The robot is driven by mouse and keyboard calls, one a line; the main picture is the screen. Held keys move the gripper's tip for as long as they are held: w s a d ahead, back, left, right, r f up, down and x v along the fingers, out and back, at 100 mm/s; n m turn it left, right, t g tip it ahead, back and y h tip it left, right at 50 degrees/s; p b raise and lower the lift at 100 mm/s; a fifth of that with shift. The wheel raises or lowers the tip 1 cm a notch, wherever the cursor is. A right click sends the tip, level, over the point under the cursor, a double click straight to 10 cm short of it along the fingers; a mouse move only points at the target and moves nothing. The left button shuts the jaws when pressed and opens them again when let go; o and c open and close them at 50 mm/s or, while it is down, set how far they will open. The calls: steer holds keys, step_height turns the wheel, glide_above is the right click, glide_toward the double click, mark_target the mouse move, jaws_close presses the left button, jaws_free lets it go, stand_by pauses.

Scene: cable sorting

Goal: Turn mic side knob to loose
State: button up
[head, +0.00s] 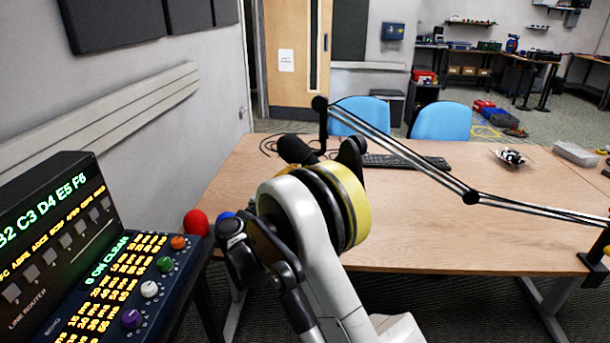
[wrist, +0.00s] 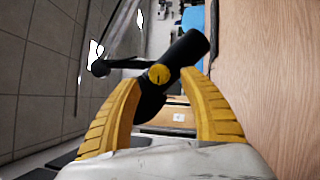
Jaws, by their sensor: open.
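The black microphone (wrist: 188,50) lies slanted across the wrist view. Its yellow side knob (wrist: 158,75) faces the camera and has a short dark mark, roughly upright in the picture. My gripper (wrist: 162,79) is open, its two yellow fingers on either side of the knob with gaps showing. I cannot tell how far the fingertips are from the knob in depth. In the head view the microphone (head: 295,150) shows above the table, partly behind my arm.
A thin black boom arm (head: 400,150) crosses above the wooden table (head: 450,240) to a clamp at right. A control panel (head: 110,280) with lit labels and coloured knobs stands at left. The table's right middle is clear.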

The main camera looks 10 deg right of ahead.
steer(key=v, duration=0.8)
steer(key=s+d+r+m+g+y, duration=0.4)
steer(key=s+d+g+y, duration=0.15)
steer(key=s+d, duration=0.65)
steer(key=s+a+f+m+y, duration=0.1)
steer(key=s+m+y, duration=0.2)
steer(key=s, duration=0.8)
steer(key=s+a+f+m+y, duration=0.1)
steer(key=s+f+m+y, duration=0.1)
steer(key=s+y, duration=0.4)
steer(key=s+m, duration=0.1)
steer(key=s, duration=0.4)
steer(key=shift+s+a+f, duration=0.15)
steer(key=shift+a+f, duration=0.2)
steer(key=shift+a, duration=0.05)
